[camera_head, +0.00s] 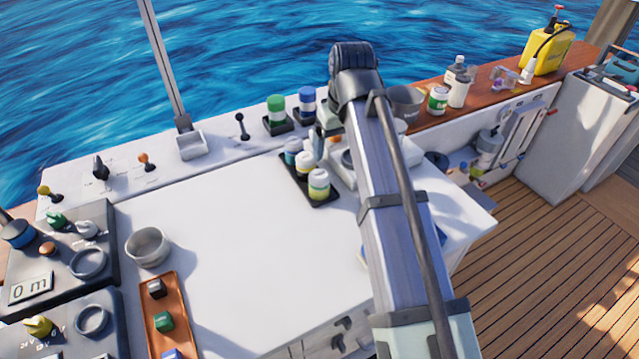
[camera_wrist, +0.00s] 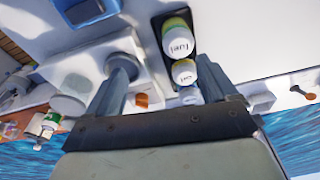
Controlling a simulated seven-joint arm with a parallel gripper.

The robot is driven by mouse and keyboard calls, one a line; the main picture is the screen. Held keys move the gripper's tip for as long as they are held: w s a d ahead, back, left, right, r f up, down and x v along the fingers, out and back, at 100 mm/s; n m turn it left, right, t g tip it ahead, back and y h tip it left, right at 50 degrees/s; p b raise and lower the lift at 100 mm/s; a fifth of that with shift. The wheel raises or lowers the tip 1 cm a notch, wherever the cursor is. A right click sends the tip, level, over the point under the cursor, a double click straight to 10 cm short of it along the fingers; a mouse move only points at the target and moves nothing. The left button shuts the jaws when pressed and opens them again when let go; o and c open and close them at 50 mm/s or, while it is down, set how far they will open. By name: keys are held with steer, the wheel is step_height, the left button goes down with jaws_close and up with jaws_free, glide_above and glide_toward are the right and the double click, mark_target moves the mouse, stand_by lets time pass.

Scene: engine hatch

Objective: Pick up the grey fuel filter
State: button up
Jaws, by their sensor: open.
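A black tray (camera_head: 325,203) on the white top holds a row of canisters. In the wrist view, two pale lids read "fuel", on the near canister (camera_wrist: 178,42) and the middle canister (camera_wrist: 184,72); the third is mostly hidden by my gripper.
Green-banded and blue-banded containers (camera_head: 276,112) stand behind the tray. A grey bucket (camera_head: 405,103) and jars stand on the wooden ledge at right. A metal bowl (camera_head: 148,246), a brown tray (camera_head: 170,325) and control panels are at left. The middle of the white top is clear.

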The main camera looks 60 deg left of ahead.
mark_target(320, 174)
steer(key=shift+n, duration=0.3)
steer(key=shift+s+a+f, duration=0.5)
steer(key=shift+a+f, duration=0.05)
steer(key=shift+f, duration=1.6)
steer(key=shift+s+a+f, duration=0.45)
steer(key=shift+a+f, duration=0.1)
steer(key=shift+f, duration=1.55)
steer(key=shift+s+a+f, duration=0.5)
steer(key=shift+a+f, duration=0.05)
steer(key=shift+f, duration=1.6)
steer(key=shift+c, duration=0.2)
steer(key=c, duration=1.2)
